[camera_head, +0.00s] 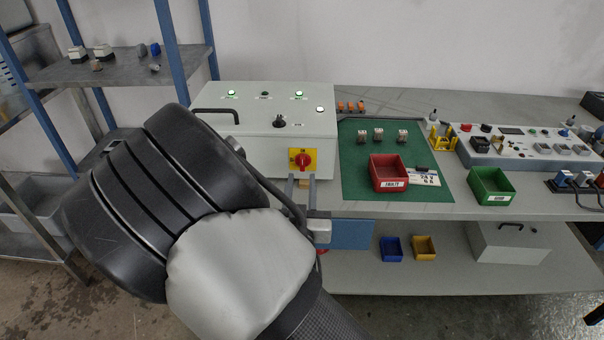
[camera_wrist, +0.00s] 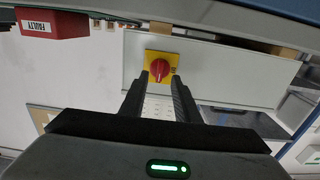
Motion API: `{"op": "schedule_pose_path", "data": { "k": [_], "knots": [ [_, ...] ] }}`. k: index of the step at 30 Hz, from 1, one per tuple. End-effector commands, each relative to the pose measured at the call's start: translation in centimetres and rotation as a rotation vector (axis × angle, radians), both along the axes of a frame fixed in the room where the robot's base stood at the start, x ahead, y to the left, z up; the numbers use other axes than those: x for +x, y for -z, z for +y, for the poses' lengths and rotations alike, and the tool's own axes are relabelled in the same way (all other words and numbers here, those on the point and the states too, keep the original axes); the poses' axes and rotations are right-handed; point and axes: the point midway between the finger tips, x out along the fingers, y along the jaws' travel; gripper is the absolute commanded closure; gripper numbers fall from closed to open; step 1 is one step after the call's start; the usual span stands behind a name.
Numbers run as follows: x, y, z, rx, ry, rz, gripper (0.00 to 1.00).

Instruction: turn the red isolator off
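The red isolator (camera_head: 302,160) is a red rotary knob on a yellow plate, on the front of the pale grey cabinet (camera_head: 262,105). In the wrist view the isolator (camera_wrist: 159,69) is just beyond my fingertips, roughly centred between them. My gripper (camera_head: 300,182) is just below and in front of the isolator in the head view. In the wrist view my gripper (camera_wrist: 160,82) has its two fingers apart with nothing held between them. I cannot tell whether a fingertip touches the knob. The knob's exact setting is too small to read.
Green lamps (camera_head: 299,93) glow on the cabinet top beside a black knob (camera_head: 279,121). A red "FAULTY" bin (camera_head: 388,172) stands on a green mat (camera_head: 355,165) to the right, a green bin (camera_head: 491,186) beyond. A shelf rack (camera_head: 118,70) stands left.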

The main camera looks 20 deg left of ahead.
Motion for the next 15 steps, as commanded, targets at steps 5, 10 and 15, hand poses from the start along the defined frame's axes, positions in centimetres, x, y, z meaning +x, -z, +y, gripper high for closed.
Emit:
{"op": "schedule_pose_path", "data": {
  "k": [5,10,15],
  "knots": [
    [2.9,0.1,0.7,0.0,0.001,-0.001,0.71],
    [4.2,0.1,1.0,-0.001,0.0,0.0,0.71],
    [4.6,0.0,1.1,-0.001,-0.001,0.0,0.71]
  ]
}}
